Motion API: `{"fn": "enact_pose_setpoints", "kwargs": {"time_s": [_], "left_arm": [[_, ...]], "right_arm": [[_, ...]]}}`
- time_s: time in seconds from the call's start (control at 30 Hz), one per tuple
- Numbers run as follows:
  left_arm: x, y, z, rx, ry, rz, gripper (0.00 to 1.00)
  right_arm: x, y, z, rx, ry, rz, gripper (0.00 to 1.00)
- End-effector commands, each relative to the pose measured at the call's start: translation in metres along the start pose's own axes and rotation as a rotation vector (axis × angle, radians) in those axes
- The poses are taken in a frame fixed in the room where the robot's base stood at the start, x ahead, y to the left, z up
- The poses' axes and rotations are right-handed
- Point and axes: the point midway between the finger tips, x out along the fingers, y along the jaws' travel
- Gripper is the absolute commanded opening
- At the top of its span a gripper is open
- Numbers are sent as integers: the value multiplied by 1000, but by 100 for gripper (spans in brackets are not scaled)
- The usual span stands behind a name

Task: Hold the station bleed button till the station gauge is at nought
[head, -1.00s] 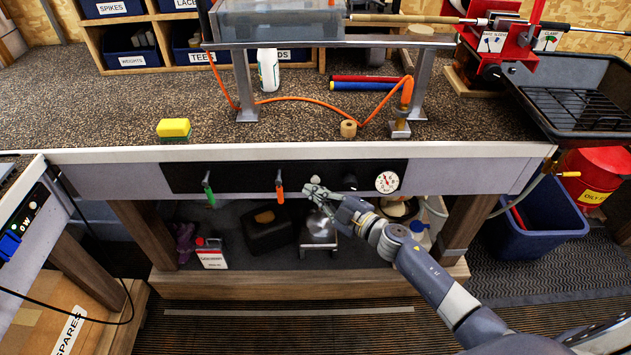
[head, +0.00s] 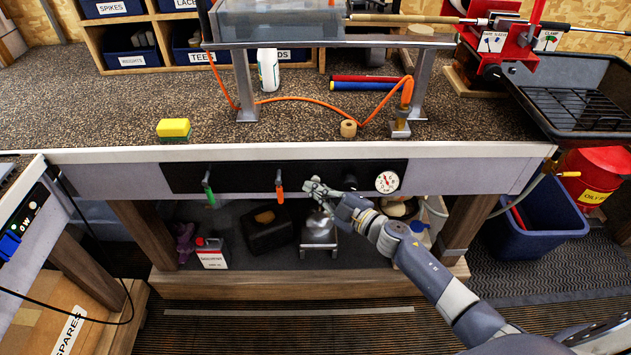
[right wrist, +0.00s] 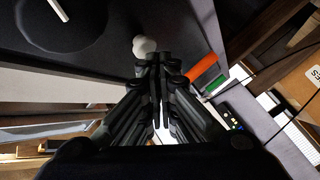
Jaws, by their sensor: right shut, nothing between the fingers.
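The station gauge (head: 387,181) is a small round white dial at the right of the black panel (head: 235,178) on the bench front. Its reading is too small to tell surely. My right gripper (head: 309,184) is shut and empty at the panel, between the orange-handled lever and the black knob. In the right wrist view its fingertips (right wrist: 160,62) are beside a pale round button (right wrist: 144,46), perhaps the bleed button. I cannot tell whether they touch. In the head view the gripper hides this button. My left gripper is not in view.
An orange-handled lever (head: 279,187) hangs just left of the gripper, and a green-handled lever (head: 208,189) farther left. A black knob (head: 350,181) is to the right; it shows large in the wrist view (right wrist: 65,22). A shelf with containers is below.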

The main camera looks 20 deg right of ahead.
Motion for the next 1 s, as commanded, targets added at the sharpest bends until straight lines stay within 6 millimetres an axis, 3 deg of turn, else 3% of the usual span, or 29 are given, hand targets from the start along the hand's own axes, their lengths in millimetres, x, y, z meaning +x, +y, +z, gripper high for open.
{"fn": "enact_pose_setpoints", "kwargs": {"time_s": [1.0], "left_arm": [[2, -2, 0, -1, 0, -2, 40]], "right_arm": [[6, 4, 4, -1, 0, -1, 0]]}}
